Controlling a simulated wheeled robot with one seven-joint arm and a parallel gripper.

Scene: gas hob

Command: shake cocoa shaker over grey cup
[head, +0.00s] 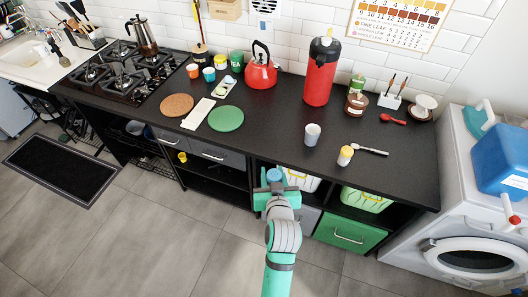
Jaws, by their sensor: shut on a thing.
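My gripper (272,189) is in front of the worktop's front edge in the head view, left of and nearer than the grey cup. It is shut on a small blue-topped thing (274,174), which I take to be the cocoa shaker. Its lower part is hidden by the jaws. The grey cup (312,134) stands upright on the black worktop, apart from the gripper. Its inside is too small to make out.
A white jar with a yellow lid (345,155) and a spoon (371,150) are right of the cup. A red flask (320,72) stands behind it. A green round mat (226,118) lies left. The worktop (270,130) between mat and cup is clear.

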